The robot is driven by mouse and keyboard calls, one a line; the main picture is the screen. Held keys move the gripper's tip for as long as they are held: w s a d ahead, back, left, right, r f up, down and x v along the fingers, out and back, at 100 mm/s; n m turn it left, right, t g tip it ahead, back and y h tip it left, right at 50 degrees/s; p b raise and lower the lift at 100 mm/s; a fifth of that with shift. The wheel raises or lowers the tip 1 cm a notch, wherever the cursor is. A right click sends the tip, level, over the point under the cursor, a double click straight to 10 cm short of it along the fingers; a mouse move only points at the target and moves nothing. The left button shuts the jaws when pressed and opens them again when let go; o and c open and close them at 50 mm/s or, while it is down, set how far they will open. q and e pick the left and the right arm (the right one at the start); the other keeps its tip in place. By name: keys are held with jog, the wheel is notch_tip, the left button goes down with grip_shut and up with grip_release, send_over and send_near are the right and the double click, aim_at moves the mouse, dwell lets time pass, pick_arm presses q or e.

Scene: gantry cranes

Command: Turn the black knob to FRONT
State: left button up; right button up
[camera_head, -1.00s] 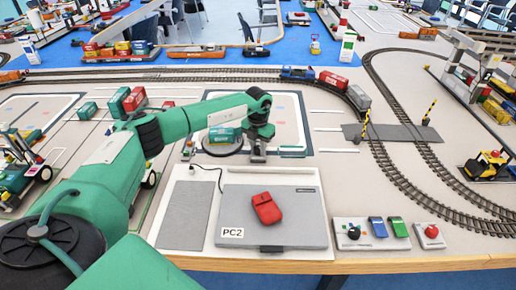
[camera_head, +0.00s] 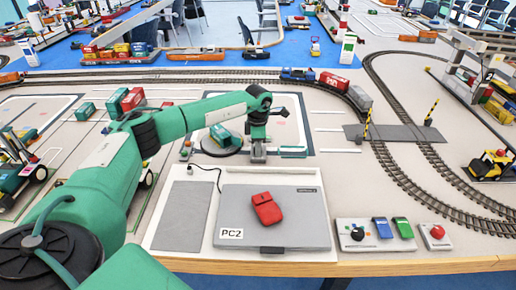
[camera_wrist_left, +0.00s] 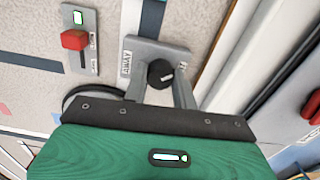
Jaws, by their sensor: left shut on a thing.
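The black knob (camera_wrist_left: 161,74) sits on a small grey plate (camera_wrist_left: 172,49) in the left wrist view. A label reading AWAY is on the plate's left side; a label at its right edge is only partly readable. A small pale mark shows on the knob's right part. My left gripper (camera_wrist_left: 161,86) has its fingers on either side of the knob, shut on it. In the head view my left gripper (camera_head: 258,155) comes down over the plate behind the laptop, hiding the knob. My right gripper is not in view.
A round turntable (camera_head: 211,151) carrying a green container (camera_head: 221,136) is just left of the gripper. A red slider switch (camera_wrist_left: 74,39) stands near the knob. The closed laptop (camera_head: 300,210) with a red object (camera_head: 266,208) lies in front. Rail tracks run behind and right.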

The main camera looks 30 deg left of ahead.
pick_arm(q)
jog(key=m+b, duration=0.1)
jog(key=m, duration=0.2)
jog(key=shift+m, duration=0.3)
jog(key=shift+r+m+b, duration=0.1)
jog(key=shift+m+b, duration=0.3)
jog(key=shift+m, duration=1.7)
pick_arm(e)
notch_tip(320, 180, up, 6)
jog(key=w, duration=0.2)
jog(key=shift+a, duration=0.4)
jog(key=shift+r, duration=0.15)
pick_arm(q)
jog(key=o, duration=1)
jog(key=shift+c, duration=0.2)
notch_tip(320, 180, up, 14)
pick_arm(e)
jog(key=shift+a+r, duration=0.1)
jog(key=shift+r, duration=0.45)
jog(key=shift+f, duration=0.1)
